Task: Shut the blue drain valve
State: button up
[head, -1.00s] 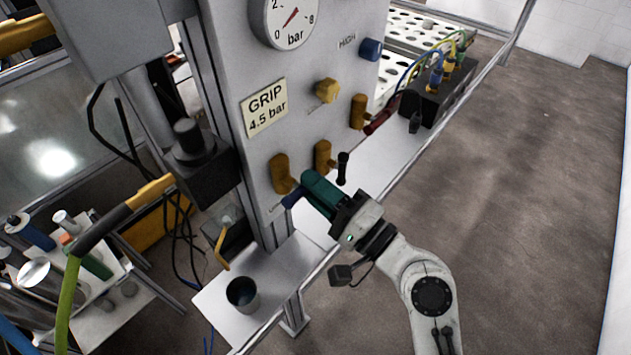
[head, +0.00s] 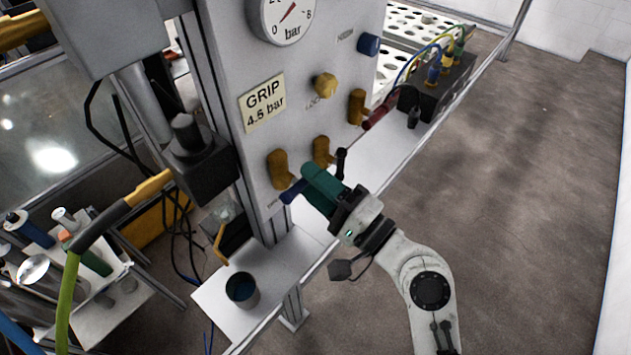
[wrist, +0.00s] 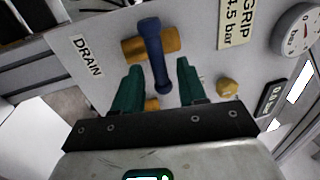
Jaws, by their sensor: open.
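The blue drain valve lever (wrist: 153,52) lies across its brass valve body (wrist: 134,49) in the wrist view, beside a DRAIN label (wrist: 87,56). The lever stands crosswise to the body. In the head view the blue lever (head: 292,191) shows at the foot of the panel, below the leftmost brass body (head: 279,168). My gripper (wrist: 158,76) is open, with one green finger on either side of the lever's near end in the wrist view. Whether the fingers touch it I cannot tell. In the head view my gripper (head: 312,187) partly hides the lever's end.
A black-handled valve (head: 341,162) sits close to the right of my gripper, and a red-handled valve (head: 381,111) is further right. A yellow knob (head: 325,86) sticks out above. A dark cup (head: 242,289) stands on the white shelf (head: 222,313) below. Open floor lies to the right.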

jog(key=b+v, duration=0.3)
jog(key=v, duration=0.7)
jog(key=shift+s+d+b, duration=0.25)
jog(key=shift+s+b, duration=0.05)
jog(key=shift+b, duration=0.1)
jog(key=shift+f, duration=0.1)
jog(key=s+d+f+n+g+h, duration=0.2)
jog(key=s+d+f+g+h, duration=0.15)
jog(key=f, duration=0.55)
jog(key=s+d+f+n+g+h, duration=0.2)
jog(key=d+f+n+h, duration=0.15)
jog(key=f, duration=0.45)
jog(key=s+d+f+n+g+h, duration=0.1)
jog(key=s+d+f+g+h, duration=0.2)
jog(key=s+d, duration=0.3)
jog(key=s+d+f+g+h, duration=0.3)
jog(key=s+d+f+h, duration=0.2)
jog(key=s, duration=0.4)
jog(key=shift+d+f+n+h, duration=0.35)
jog(key=shift+d+h, duration=0.25)
jog(key=shift+d, duration=0.55)
